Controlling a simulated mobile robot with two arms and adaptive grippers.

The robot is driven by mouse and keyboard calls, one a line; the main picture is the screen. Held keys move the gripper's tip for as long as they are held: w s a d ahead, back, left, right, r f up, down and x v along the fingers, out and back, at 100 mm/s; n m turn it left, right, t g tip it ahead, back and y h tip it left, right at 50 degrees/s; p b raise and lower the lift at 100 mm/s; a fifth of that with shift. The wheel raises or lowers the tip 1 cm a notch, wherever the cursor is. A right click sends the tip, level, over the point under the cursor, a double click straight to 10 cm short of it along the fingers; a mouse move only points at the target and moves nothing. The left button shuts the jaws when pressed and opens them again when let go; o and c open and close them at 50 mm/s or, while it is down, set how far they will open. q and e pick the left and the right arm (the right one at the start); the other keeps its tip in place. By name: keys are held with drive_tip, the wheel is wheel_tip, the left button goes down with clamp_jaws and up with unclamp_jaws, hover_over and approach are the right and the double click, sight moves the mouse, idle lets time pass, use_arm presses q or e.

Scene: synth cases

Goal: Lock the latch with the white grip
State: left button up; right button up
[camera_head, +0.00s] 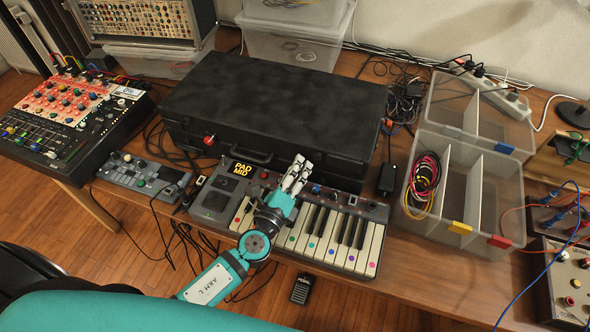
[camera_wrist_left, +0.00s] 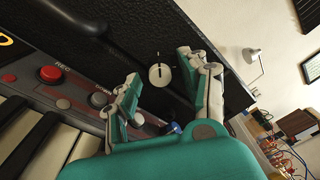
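The closed black case (camera_head: 270,105) lies on the table behind the keyboard. A round white grip (camera_wrist_left: 160,74) with a dark slot sits on the case's front in the left wrist view, with a short white mark just above it. In the head view it is hidden, apparently by my gripper. My left gripper (camera_head: 298,168) is at the case's front, above the keyboard. In the left wrist view my left gripper (camera_wrist_left: 158,66) is open, with the white grip between and beyond its fingers; contact is not visible. A red grip (camera_head: 208,140) is on the case front further left. My right gripper is not in view.
A keyboard (camera_head: 340,240) with coloured dots lies under my left arm, close to the case. A mixer (camera_head: 70,115) and a small synth (camera_head: 142,174) are at left. A clear divided bin (camera_head: 480,200) stands at right. Cables lie around the case.

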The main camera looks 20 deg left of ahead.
use_arm(q)
drive_tip(key=c, duration=0.7)
clamp_jaws()
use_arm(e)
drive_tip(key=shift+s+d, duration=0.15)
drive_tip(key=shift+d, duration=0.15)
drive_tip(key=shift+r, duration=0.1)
use_arm(q)
drive_tip(key=m+p, duration=0.2)
drive_tip(key=m, duration=0.2)
drive_tip(key=shift+r+m, duration=0.15)
drive_tip(key=shift+m, duration=0.15)
drive_tip(key=m+p, duration=0.2)
drive_tip(key=m, duration=0.2)
drive_tip(key=shift+g, duration=0.3)
drive_tip(key=m+p, duration=0.3)
drive_tip(key=m, duration=0.2)
drive_tip(key=shift+y, duration=0.3)
drive_tip(key=shift+m+p, duration=1)
drive_tip(key=shift+m, duration=0.8)
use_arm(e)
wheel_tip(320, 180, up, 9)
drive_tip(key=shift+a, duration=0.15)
